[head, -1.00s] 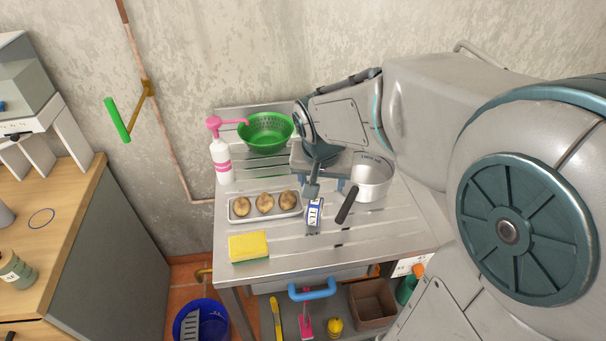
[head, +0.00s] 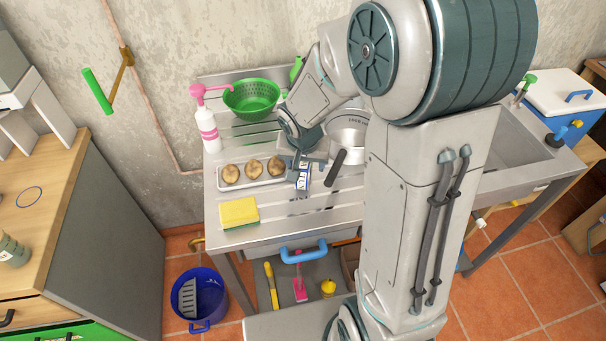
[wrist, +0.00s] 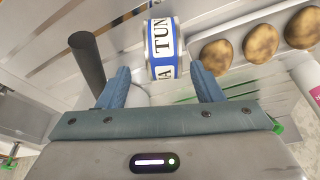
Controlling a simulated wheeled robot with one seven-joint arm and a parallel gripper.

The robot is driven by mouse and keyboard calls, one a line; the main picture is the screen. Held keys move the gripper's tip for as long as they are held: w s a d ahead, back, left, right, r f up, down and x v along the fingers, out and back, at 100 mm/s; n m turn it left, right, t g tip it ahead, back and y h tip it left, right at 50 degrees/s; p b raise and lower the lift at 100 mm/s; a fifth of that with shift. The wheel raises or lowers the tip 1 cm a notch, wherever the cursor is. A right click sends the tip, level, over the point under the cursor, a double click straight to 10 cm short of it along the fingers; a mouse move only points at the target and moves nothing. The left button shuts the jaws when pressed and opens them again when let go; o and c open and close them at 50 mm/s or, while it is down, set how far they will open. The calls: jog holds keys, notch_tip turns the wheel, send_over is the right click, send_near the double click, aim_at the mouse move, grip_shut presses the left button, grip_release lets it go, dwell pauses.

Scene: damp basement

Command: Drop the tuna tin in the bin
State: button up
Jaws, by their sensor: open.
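The tuna tin (head: 303,182), with a white and blue label, is on the metal worktop (head: 290,225), right of the potato tray. In the wrist view the tin (wrist: 162,50) shows its lettered side between and just beyond my fingertips. My gripper (head: 306,164) is above the tin in the head view. Its jaws (wrist: 163,80) are open and empty in the wrist view, with a gap on both sides of the tin. A round blue bucket (head: 213,299) stands on the floor at lower left, with a grey slotted piece in it. I cannot tell which container is the bin.
A tray of potatoes (head: 253,170), a sponge (head: 239,212), a pump bottle (head: 207,130) and a green colander (head: 251,98) stand on the worktop. A pot (head: 347,139) with a dark handle (head: 335,167) is close right of the tin. A sink (head: 510,160) lies farther right.

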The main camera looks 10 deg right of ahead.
aim_at(303, 166)
jog(key=shift+a+x, duration=0.1)
jog(key=shift+x, duration=1)
jog(key=shift+a+x, duration=0.15)
jog(key=shift+x, duration=0.95)
jog(key=c, duration=1.3)
jog(key=shift+o, duration=0.2)
